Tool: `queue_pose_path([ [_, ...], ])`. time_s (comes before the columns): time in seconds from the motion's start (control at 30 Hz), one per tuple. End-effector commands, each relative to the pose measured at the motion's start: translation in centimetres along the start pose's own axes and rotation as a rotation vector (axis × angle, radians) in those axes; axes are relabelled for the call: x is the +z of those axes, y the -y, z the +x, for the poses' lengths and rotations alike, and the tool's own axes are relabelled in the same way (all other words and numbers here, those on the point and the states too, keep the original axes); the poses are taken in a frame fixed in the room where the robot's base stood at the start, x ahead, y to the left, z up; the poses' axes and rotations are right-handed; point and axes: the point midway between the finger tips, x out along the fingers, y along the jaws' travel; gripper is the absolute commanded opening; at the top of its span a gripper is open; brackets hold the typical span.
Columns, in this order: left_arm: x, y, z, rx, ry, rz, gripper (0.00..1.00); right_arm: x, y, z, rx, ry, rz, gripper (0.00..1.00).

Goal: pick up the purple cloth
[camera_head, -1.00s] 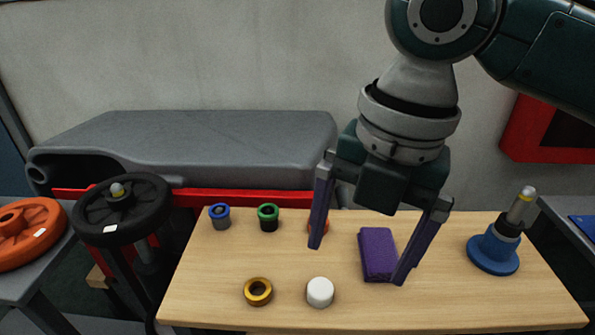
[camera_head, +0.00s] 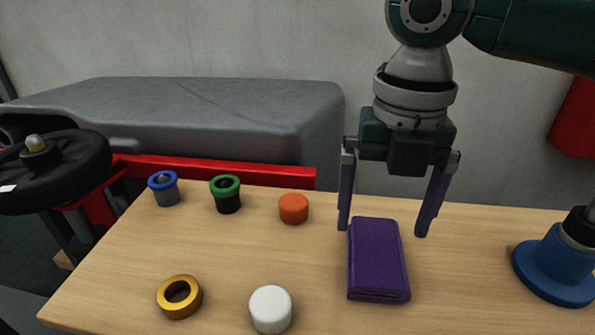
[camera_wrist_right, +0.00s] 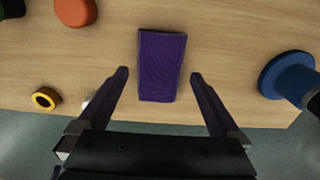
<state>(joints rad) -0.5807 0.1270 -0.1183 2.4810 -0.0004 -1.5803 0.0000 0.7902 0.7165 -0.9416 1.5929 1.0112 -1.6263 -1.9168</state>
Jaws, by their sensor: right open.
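The folded purple cloth (camera_head: 378,262) lies flat on the wooden table (camera_head: 225,255), right of the middle. My right gripper (camera_head: 382,228) is open and empty, its two purple-sided fingers pointing down. In the head view the fingertips are at the cloth's far end, one to each side. In the right wrist view the cloth (camera_wrist_right: 161,66) lies ahead, between the lines of the open fingers (camera_wrist_right: 159,74), and is not held. My left gripper is not in view.
A blue-based stand (camera_head: 555,265) is right of the cloth. An orange cap (camera_head: 293,208), a green-rimmed cup (camera_head: 227,195), a blue-rimmed cup (camera_head: 164,189), a yellow ring (camera_head: 180,297) and a white cap (camera_head: 270,308) are to the left. A black wheel (camera_head: 50,175) is beyond the table's left.

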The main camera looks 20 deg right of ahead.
Motion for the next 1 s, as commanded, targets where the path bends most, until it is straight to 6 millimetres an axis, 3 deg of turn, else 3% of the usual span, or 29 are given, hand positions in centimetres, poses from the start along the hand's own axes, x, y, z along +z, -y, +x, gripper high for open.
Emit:
queue_pose_path([
  [0.2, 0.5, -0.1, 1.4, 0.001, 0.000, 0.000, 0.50, -0.3, 0.0, 3.8, -0.003, -0.001, 0.000, 1.00],
  [0.47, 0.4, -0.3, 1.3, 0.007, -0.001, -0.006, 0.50, -0.3, 0.0, 4.0, -0.001, 0.000, -0.001, 1.00],
  [1.0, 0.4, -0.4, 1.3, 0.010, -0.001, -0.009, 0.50, -0.2, -0.1, 4.0, -0.001, 0.001, 0.000, 0.39],
])
